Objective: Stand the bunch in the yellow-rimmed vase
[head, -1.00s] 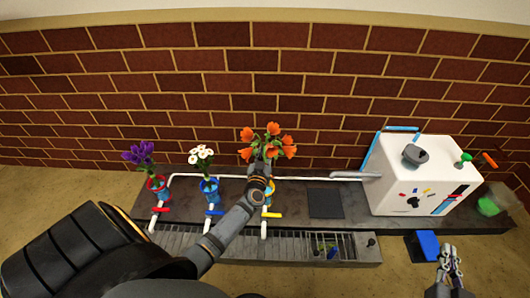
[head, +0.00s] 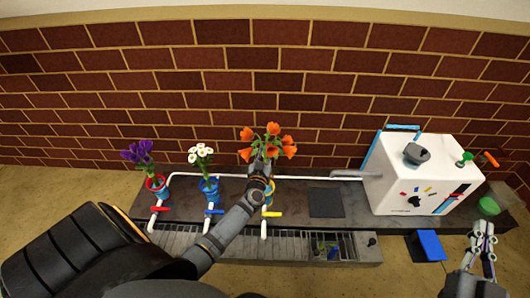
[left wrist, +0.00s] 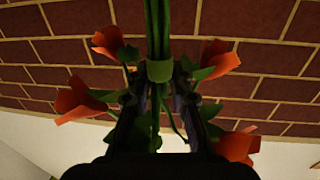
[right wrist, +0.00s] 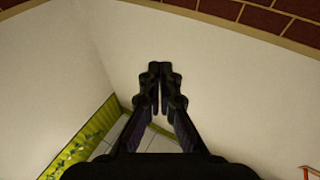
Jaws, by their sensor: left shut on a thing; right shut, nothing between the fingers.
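The bunch of orange flowers (head: 270,143) is in the middle of the head view, blooms up. My left gripper (head: 261,168) is shut on its stems. In the left wrist view, the fingers close around the green stems at a green band (left wrist: 160,71), with orange blooms on both sides. The yellow-rimmed vase (head: 268,193) is directly below, mostly behind my left gripper and arm. Whether the stem ends are inside it is hidden. My right gripper (head: 484,238) is shut and empty at the far right; its closed fingers also show in the right wrist view (right wrist: 160,88).
A red-rimmed vase with purple flowers (head: 157,187) and a blue vase with white flowers (head: 209,188) stand to the left. A white pipe with coloured taps (head: 272,214) runs along the bench. A white box machine (head: 408,190) and blue block (head: 430,244) are at right.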

